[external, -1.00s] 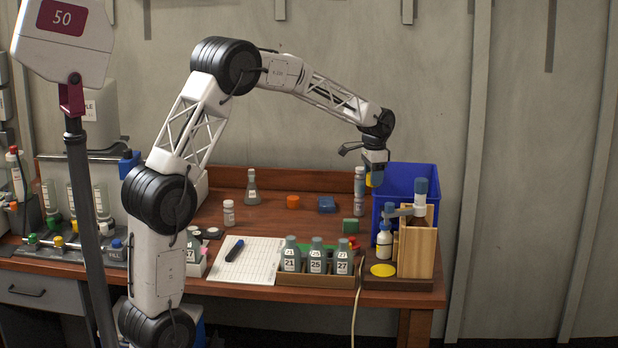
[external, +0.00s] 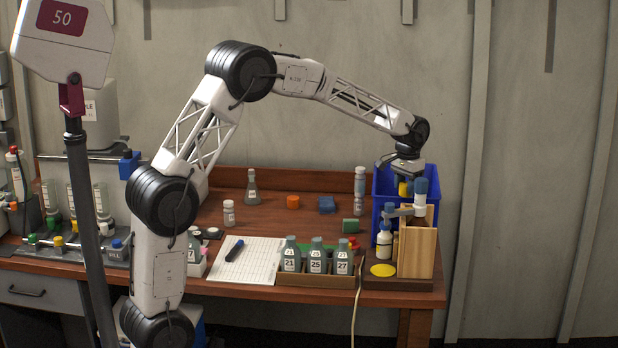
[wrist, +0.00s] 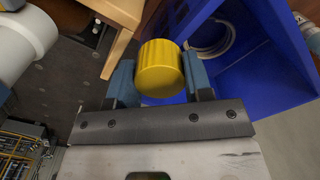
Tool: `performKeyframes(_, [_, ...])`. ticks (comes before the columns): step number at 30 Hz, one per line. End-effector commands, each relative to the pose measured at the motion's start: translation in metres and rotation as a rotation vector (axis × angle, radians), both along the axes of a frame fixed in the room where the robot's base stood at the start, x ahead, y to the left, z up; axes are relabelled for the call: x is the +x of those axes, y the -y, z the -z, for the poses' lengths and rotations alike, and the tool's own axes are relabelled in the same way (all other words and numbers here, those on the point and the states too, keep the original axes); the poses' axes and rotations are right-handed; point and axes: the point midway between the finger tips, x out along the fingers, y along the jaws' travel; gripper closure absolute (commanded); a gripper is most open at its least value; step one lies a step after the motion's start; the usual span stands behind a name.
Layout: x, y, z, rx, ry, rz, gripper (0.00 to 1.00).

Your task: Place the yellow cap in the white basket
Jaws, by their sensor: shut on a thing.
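The yellow cap (wrist: 160,68) is a ribbed cylinder held between the two blue fingers of my gripper (wrist: 159,82) in the wrist view. It also shows as a small yellow patch (external: 403,188) in the external view, under my wrist. My gripper is shut on it. I see no white basket; the open bin at the table's back right is blue (external: 380,185). In the external view the cap overlaps the bin's opening. In the wrist view the cap appears at the bin's left edge, beside its blue wall (wrist: 262,50). How high it is above the rim I cannot tell.
A wooden stand (external: 420,250) with blue-topped parts stands just in front of the bin. A white bottle (external: 384,240) is beside it. A pale coil (wrist: 212,40) lies inside the bin.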

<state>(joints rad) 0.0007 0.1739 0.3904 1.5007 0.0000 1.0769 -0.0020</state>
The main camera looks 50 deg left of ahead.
Motion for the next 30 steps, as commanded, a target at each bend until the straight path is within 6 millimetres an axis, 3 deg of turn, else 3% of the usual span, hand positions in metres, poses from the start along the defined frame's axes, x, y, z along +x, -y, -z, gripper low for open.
performKeyframes(20, [0.001,-0.007,0.001,0.0,0.0,-0.026,0.79])
performKeyframes(26, [0.005,-0.032,0.003,0.0,-0.001,-0.13,0.79])
performKeyframes(30, [0.008,-0.061,0.006,0.0,0.0,-0.257,0.79])
